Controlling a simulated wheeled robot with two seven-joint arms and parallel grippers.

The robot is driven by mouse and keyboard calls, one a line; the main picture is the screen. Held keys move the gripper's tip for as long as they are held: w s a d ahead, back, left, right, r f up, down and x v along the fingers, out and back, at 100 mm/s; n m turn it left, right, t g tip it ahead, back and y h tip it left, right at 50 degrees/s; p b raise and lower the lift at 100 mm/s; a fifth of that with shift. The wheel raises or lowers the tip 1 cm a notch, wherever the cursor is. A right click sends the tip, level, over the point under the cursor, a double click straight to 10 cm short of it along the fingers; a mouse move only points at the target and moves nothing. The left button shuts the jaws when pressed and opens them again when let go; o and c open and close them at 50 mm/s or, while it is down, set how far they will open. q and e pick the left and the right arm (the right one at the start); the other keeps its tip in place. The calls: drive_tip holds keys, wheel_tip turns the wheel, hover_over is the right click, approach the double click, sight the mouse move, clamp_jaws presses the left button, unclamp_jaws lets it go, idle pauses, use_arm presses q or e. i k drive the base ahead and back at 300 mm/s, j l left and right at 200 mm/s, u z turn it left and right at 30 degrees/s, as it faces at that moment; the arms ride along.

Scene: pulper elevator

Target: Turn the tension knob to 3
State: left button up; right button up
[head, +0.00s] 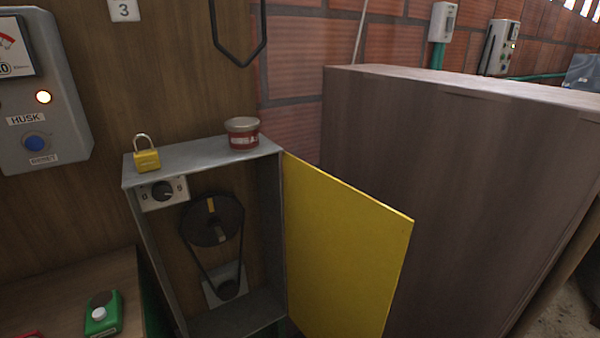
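The tension knob (162,190) is a round black knob on a small pale dial plate (180,187) at the upper left inside an open grey metal cabinet (198,157). A 0 seems to show left of the knob and another mark right of it. The pointer's exact setting is too small to read. The cabinet's yellow door (340,255) stands swung open to the right. Neither of my grippers shows in the head view.
A yellow padlock (147,160) and a red-banded tin (242,134) stand on the cabinet top. Below the knob are a belt and black pulley (212,221). A HUSK control box (40,100) hangs left. A green device (103,315) lies lower left. A large brown box (430,190) fills the right.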

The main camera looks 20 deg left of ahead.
sight(162, 190)
drive_tip(key=u, duration=1.75)
